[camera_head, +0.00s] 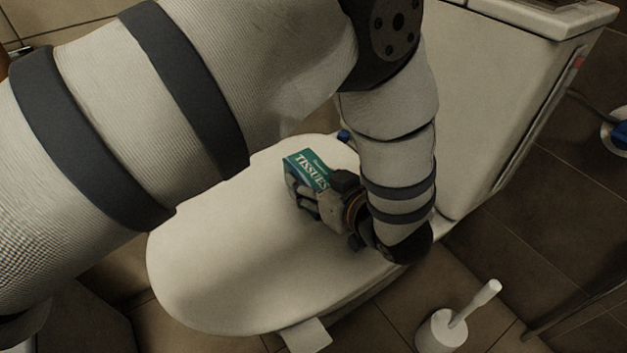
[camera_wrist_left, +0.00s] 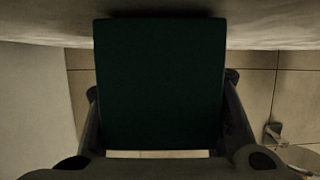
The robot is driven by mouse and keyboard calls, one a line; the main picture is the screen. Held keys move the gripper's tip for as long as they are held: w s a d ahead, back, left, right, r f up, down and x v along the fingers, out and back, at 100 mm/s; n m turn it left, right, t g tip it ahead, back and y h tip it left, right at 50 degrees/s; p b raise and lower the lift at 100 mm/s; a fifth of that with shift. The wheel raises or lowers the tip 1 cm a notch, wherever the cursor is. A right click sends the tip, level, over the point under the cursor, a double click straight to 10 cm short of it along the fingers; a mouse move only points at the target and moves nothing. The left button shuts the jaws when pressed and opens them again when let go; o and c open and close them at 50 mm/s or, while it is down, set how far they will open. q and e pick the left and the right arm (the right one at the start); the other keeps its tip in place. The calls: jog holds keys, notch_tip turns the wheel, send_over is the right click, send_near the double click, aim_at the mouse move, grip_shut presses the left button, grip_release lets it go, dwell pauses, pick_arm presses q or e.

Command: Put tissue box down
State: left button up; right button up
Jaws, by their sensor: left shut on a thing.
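The tissue box (camera_head: 306,170) is teal with white "TISSUES" lettering. In the head view it is in my left gripper (camera_head: 304,196), over the closed white toilet lid (camera_head: 220,250). My left gripper is shut on the box, with fingers on its sides. In the left wrist view the box (camera_wrist_left: 160,85) is a dark green block filling the middle, between the two fingers (camera_wrist_left: 162,125). Whether the box touches the lid or is held just above it, I cannot tell. My right gripper is not in view.
The white toilet cistern (camera_head: 490,90) stands behind the lid at the upper right. A toilet brush in its white holder (camera_head: 442,332) stands on the brown tiled floor (camera_head: 500,265) at the lower right. The left and front of the lid are clear.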

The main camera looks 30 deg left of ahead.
pick_arm(q)
jog(key=shift+f, duration=0.15)
jog(key=o, duration=1.2)
jog(key=shift+s+d+r, duration=0.1)
jog(key=shift+d+r, duration=0.15)
jog(key=shift+r, duration=0.1)
jog(key=p+v, duration=0.2)
jog(key=v, duration=0.9)
jog(key=shift+s+d+p, duration=0.15)
jog(key=shift+p, duration=0.2)
